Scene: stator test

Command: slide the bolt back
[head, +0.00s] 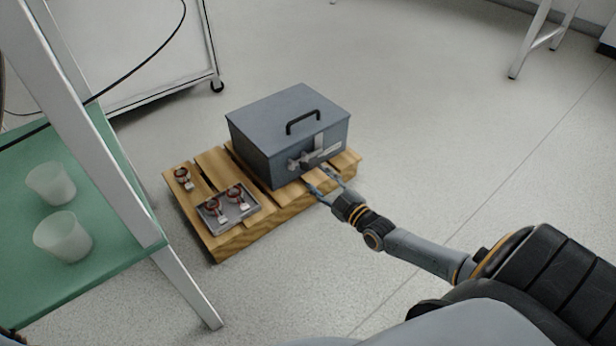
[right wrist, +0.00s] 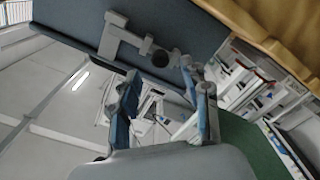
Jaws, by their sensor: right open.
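A grey-blue metal box (head: 268,150) with a black handle on its lid stands on a wooden pallet. The lid is down. The bolt (head: 306,161) is on the box's front face, beside a light grey hasp plate (head: 319,143). In the right wrist view the bolt (right wrist: 161,58) shows its dark round end close ahead of the fingers, with the hasp plate (right wrist: 112,36) beside it. My right gripper (head: 325,183) is open and empty just in front of the box, below the bolt; its two fingers (right wrist: 164,92) appear apart from the bolt. My left gripper is out of view.
A grey tray (head: 238,214) with two small red-and-white parts lies on the pallet (head: 235,238); another such part (head: 182,177) lies behind it. A green-topped shelf (head: 110,255) with two cups stands at left. The floor right of the pallet is clear.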

